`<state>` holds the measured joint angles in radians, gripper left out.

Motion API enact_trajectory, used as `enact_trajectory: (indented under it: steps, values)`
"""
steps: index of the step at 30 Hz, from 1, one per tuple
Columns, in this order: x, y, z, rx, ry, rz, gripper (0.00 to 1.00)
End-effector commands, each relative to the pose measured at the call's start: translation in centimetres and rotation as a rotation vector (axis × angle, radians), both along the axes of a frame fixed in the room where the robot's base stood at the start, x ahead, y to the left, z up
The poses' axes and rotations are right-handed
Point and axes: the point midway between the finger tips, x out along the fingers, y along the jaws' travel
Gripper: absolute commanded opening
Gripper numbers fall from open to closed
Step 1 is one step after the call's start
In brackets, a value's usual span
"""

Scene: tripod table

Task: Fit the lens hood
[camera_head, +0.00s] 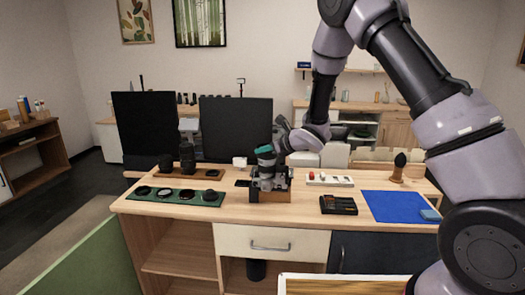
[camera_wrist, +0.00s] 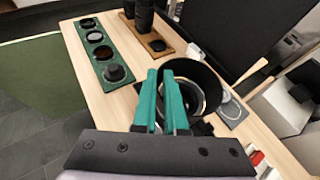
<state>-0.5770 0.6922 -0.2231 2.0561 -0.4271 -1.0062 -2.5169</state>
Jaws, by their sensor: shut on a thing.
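My gripper (camera_wrist: 166,78), with teal fingers, is shut on the near wall of the black lens hood (camera_wrist: 206,76) in the wrist view. The hood is a wide, open ring. A grey ring and dark parts show through its opening; I cannot tell whether the hood touches them. In the head view my gripper (camera_head: 265,152) is above the dark camera gear (camera_head: 268,180) on a wooden stand (camera_head: 272,196) near the table's front edge. The hood cannot be told apart from that gear there.
A green tray (camera_head: 150,198) with several round dark pieces lies to the left on the table (camera_head: 240,212). Tall black lenses (camera_head: 187,156) stand behind it. A charger (camera_head: 338,205) and blue cloth (camera_head: 395,207) lie to the right. Two dark screens (camera_head: 236,128) stand behind.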

Motion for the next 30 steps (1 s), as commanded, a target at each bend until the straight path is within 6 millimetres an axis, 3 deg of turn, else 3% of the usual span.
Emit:
enact_trajectory:
  steps: [30]
  values:
    - [0.0,0.0,-0.89,-0.001,0.001,0.0,0.0]
